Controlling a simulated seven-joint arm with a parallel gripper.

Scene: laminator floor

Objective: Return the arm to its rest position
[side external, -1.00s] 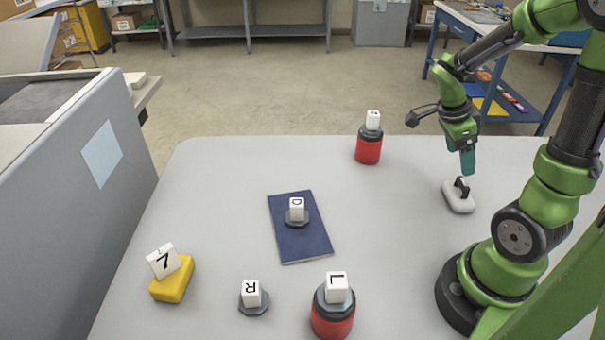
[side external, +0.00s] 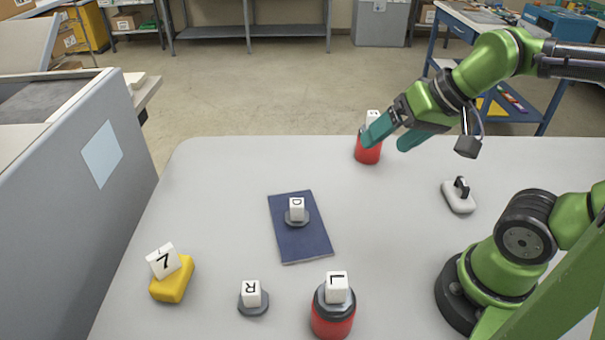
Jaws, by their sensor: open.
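My gripper (side external: 385,139) is raised above the far right part of the table (side external: 385,240). Its two teal fingers are spread apart with nothing between them, and they point left and down. One finger overlaps a red canister (side external: 368,153) with a dark top and a white cube (side external: 372,117) in the picture. I cannot tell how near the finger is to it. My arm bends over the right side of the table.
A white block with a dark handle (side external: 459,197) stands right. A lettered cube (side external: 297,208) sits on a dark disc on a blue book (side external: 305,245). In front are a yellow block (side external: 172,283), a grey disc (side external: 254,306) and another red canister (side external: 332,318), each topped with a cube.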

